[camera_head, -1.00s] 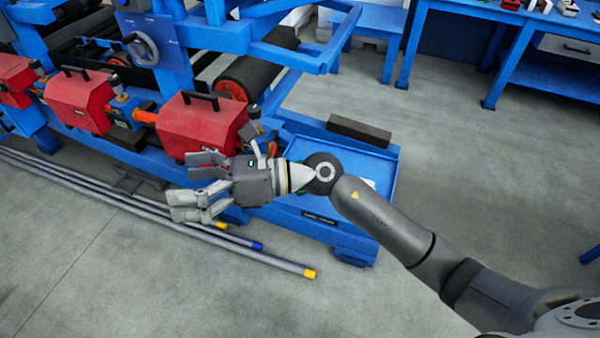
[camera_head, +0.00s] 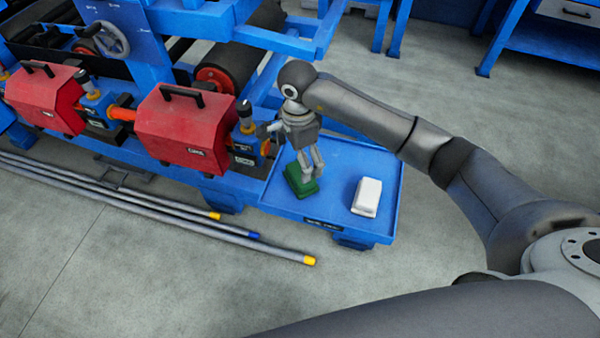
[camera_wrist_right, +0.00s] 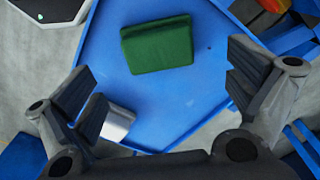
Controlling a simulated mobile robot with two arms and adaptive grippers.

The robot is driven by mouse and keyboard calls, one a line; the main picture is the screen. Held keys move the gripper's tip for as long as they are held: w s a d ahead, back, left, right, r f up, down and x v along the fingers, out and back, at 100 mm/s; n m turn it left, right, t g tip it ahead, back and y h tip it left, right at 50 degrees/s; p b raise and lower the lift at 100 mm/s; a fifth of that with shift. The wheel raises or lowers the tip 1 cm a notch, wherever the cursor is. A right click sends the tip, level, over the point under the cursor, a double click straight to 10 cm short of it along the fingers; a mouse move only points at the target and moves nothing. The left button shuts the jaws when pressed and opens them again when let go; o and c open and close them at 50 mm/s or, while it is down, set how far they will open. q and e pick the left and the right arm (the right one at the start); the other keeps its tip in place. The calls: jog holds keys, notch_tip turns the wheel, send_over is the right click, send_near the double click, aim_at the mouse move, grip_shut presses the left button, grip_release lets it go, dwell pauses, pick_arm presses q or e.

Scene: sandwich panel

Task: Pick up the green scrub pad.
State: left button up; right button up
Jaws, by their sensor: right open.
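The green scrub pad (camera_head: 299,181) lies on the blue tray (camera_head: 385,226), near its left side. In the right wrist view the pad (camera_wrist_right: 157,45) is fully visible, upper middle, beyond the fingertips and sideways between them. My right gripper (camera_head: 311,170) points down over the pad in the head view, its fingers covering part of it. In the right wrist view the right gripper (camera_wrist_right: 160,83) has its fingers wide apart with nothing between them. Whether the fingertips touch the pad cannot be told from the head view. My left gripper is not in view.
A white block (camera_head: 367,196) lies on the tray to the pad's right. Red boxes with black handles (camera_head: 187,128) stand on the blue machine frame to the left. Long bars with coloured ends (camera_head: 270,252) lie on the floor in front.

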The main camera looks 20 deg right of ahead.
jog(key=shift+f, duration=0.5)
jog(key=shift+w+f, duration=0.1)
jog(key=shift+f, duration=0.2)
jog(key=shift+f+p, duration=0.35)
jog(key=f, duration=0.1)
jog(key=f+p, duration=0.1)
jog(key=f, duration=0.1)
jog(key=shift+s+d+f, duration=0.2)
jog(key=shift+s, duration=0.05)
jog(key=shift+f+p, duration=0.3)
jog(key=shift+f, duration=0.05)
jog(key=shift+w+f, duration=0.1)
jog(key=shift+f, duration=0.15)
jog(key=shift+c, duration=0.9)
jog(key=c, duration=0.5)
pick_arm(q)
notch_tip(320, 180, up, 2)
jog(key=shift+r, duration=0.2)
pick_arm(e)
jog(key=c, duration=0.5)
